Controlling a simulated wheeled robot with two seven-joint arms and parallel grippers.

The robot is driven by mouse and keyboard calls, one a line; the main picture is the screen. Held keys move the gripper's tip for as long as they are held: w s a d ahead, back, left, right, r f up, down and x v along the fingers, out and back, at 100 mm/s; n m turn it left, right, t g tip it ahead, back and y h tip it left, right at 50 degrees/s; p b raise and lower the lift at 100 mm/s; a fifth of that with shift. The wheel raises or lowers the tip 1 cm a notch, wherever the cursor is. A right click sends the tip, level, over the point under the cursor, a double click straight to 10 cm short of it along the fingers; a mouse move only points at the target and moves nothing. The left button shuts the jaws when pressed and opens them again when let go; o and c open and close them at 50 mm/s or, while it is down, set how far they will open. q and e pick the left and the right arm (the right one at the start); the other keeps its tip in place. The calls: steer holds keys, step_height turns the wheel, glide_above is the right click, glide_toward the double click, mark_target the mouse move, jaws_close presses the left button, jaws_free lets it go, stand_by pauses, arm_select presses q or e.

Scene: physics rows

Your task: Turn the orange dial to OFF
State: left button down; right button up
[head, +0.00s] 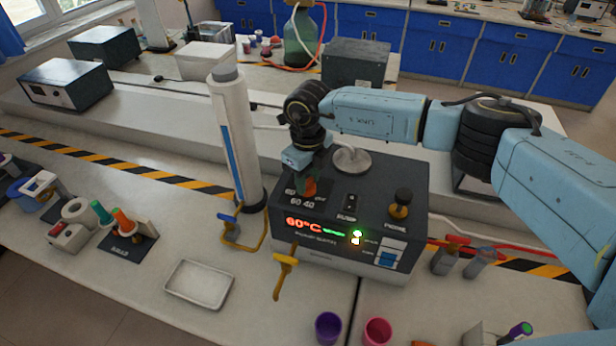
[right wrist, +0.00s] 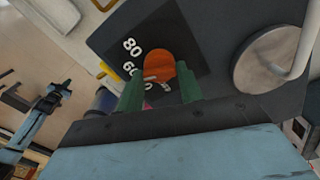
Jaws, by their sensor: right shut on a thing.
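The orange dial (head: 310,186) is on top of a dark control box (head: 325,215) with a red 60°C display and lit green marks. In the head view it is mostly hidden by my right gripper (head: 304,178), which reaches down on it from above. In the right wrist view the orange dial (right wrist: 172,70) sits between the two green fingers of my right gripper (right wrist: 160,88), shut on it. The numbers 80 and 60 show beside it; an OFF mark cannot be made out. My left gripper is not in view.
A white tray (head: 199,284) lies on the bench.

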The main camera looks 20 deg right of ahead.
steer(key=shift+w+f+n+b, duration=0.1)
steer(key=shift+n+b, duration=0.8)
steer(key=shift+b, duration=0.25)
steer(key=n+b, duration=0.4)
steer(key=shift+n, duration=0.3)
steer(key=n+b, duration=0.2)
steer(key=shift+n, duration=0.3)
steer(key=n+b, duration=0.3)
steer(key=n, duration=0.1)
steer(key=shift+n, duration=0.3)
steer(key=n+b, duration=0.2)
steer(key=n, duration=0.2)
steer(key=shift+w, duration=0.1)
steer(key=shift+r, duration=0.2)
steer(key=o, duration=1)
